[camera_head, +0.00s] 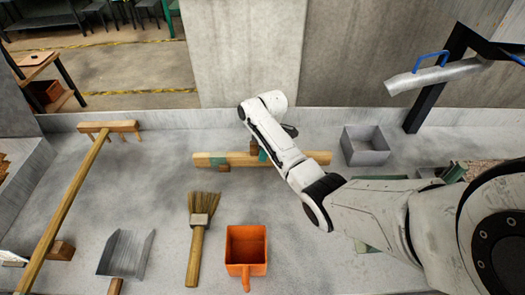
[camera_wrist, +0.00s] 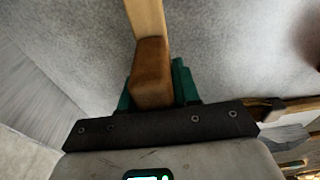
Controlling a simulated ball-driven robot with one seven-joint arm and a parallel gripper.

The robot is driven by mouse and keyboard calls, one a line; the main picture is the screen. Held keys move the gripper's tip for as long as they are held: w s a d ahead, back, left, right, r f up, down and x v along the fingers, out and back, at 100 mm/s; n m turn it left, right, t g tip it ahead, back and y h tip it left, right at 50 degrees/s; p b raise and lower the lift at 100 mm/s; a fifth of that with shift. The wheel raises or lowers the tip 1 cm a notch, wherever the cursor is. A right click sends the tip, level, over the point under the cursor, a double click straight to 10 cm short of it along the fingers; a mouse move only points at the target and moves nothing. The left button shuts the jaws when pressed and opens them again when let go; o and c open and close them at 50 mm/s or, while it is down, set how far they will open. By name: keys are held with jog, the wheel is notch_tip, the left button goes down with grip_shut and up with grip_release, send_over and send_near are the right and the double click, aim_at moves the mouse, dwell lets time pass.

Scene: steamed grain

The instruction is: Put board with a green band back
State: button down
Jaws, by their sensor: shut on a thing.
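The long pale wooden board (camera_head: 238,160) runs left to right near the back of the grey surface, in the head view. A small green patch, possibly its band, shows on its left part. My forearm hides part of its right half. In the wrist view, my gripper (camera_wrist: 155,88) has its green fingers shut on a brown block-like part (camera_wrist: 152,72) of the board, with paler wood (camera_wrist: 146,18) running away beyond it. Whether the board touches the surface is hard to tell.
A grey open box (camera_head: 366,146) stands right of the board. A brush (camera_head: 198,222), an orange scoop (camera_head: 246,248) and a metal dustpan (camera_head: 127,252) lie in front. A long-handled wooden rake (camera_head: 75,182) lies at left. A concrete wall (camera_head: 242,50) rises behind.

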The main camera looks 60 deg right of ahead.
jog(key=shift+f, duration=0.3)
dwell(0.4)
jog(key=c, duration=0.7)
grip_release()
jog(key=shift+c, duration=0.2)
jog(key=r, duration=0.7)
jog(key=s+r, duration=0.1)
jog(key=r, duration=0.2)
jog(key=shift+d+r, duration=0.35)
